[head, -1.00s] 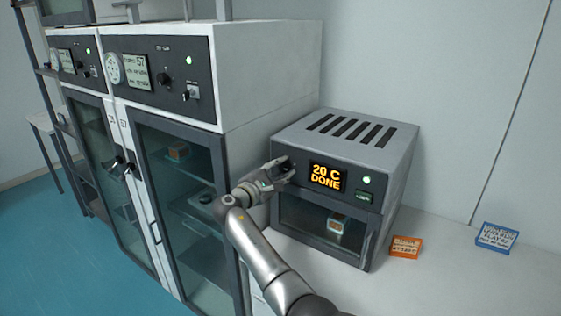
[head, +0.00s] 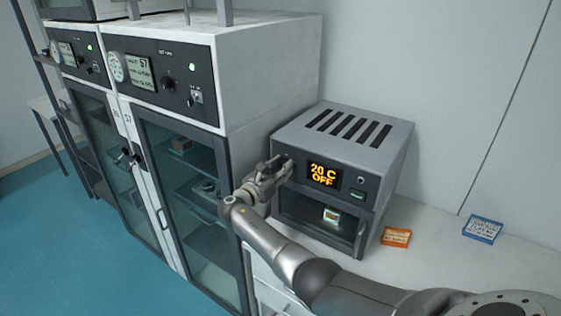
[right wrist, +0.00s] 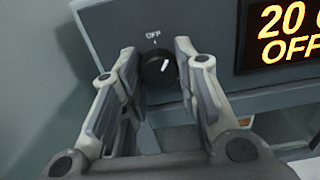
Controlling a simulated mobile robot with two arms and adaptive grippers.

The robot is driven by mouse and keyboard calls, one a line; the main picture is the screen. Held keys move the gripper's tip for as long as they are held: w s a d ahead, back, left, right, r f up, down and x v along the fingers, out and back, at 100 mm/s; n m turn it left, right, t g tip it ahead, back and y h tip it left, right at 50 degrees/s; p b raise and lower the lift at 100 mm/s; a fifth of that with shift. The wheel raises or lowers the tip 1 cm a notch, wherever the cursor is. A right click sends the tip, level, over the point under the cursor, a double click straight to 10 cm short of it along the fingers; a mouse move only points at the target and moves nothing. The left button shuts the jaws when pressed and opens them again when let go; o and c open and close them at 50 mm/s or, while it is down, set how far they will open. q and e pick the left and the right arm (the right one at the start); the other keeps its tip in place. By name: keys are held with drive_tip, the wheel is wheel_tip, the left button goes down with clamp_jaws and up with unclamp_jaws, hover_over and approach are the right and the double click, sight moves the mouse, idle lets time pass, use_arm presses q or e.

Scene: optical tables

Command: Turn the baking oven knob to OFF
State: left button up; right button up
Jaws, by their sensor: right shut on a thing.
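The baking oven (head: 345,145) is a grey box with top slots and a glass door, on the white bench. Its display (head: 323,175) reads "20 C OFF". My right gripper (head: 281,165) is at the left of the oven's front panel. The right wrist view shows the black round knob (right wrist: 158,68) between the two fingers of this gripper (right wrist: 157,65), which is shut on it. The knob's white mark leans slightly from upright, below a printed "OFF" label. In the head view the gripper hides the knob. My left gripper is not in view.
A tall white cabinet (head: 265,75) with glass doors and dials stands close on the left of the oven. An orange box (head: 397,237) and a blue box (head: 482,229) lie on the bench at right. A small box (head: 332,214) shows inside the oven.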

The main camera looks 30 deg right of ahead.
drive_tip(key=shift+s+f+n+p, duration=0.1)
drive_tip(key=shift+n+p, duration=0.25)
drive_tip(key=shift+n, duration=1.3)
drive_tip(key=shift+f+n+p, duration=0.1)
drive_tip(key=shift+n+p, duration=0.25)
drive_tip(key=shift+n, duration=1.3)
drive_tip(key=o, duration=1)
drive_tip(key=shift+r, duration=0.1)
drive_tip(key=v, duration=1.2)
